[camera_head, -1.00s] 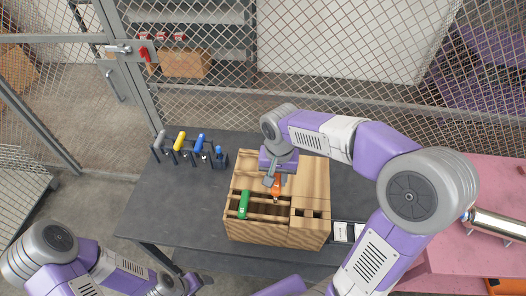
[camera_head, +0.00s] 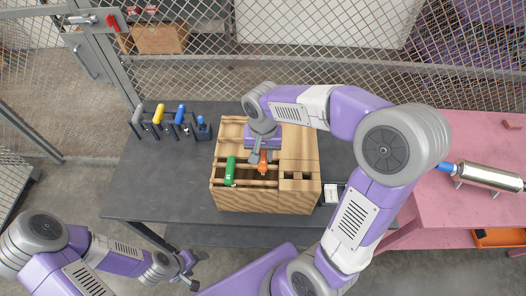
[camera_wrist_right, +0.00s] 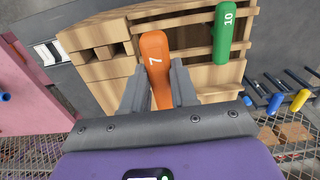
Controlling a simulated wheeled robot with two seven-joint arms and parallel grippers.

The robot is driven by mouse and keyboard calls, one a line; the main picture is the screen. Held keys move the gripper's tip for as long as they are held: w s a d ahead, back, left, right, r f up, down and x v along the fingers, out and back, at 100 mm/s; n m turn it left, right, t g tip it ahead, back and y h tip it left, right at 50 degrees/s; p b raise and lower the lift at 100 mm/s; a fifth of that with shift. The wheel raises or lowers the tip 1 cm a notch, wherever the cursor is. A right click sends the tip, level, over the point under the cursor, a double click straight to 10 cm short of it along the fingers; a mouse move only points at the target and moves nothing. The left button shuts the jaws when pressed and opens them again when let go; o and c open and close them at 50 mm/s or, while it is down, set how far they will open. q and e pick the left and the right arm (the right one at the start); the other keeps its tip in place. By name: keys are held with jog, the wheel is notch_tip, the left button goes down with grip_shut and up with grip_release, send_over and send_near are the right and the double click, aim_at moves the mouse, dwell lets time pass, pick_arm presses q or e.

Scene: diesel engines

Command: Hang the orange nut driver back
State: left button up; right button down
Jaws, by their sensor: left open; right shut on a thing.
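The orange nut driver (camera_head: 263,161), marked 7, is held in my right gripper (camera_head: 257,156) over the wooden box. In the right wrist view its handle (camera_wrist_right: 155,54) sits between the two fingers of the right gripper (camera_wrist_right: 159,84). Its shaft is hidden, and I cannot tell whether it is clear of the box. My left gripper (camera_head: 189,264) is open and empty, low and in front of the dark table.
The wooden box (camera_head: 265,200) stands on the dark table (camera_head: 135,185). A black rack at the table's back left holds a grey, a yellow (camera_head: 158,114) and a blue driver (camera_head: 180,114). A blue-topped item (camera_head: 201,121) stands beside them. A pink table (camera_head: 455,205) is on the right; wire fencing is behind.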

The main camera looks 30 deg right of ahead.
notch_tip(320, 180, down, 8)
jog(key=b, duration=0.6)
jog(key=shift+f+b, duration=0.55)
jog(key=shift+b, duration=0.05)
dwell(0.7)
jog(key=shift+c, duration=2.2)
grip_release()
jog(key=shift+r, duration=0.1)
jog(key=shift+r+p, duration=1.3)
jog(key=shift+r, duration=0.25)
jog(key=shift+r, duration=0.2)
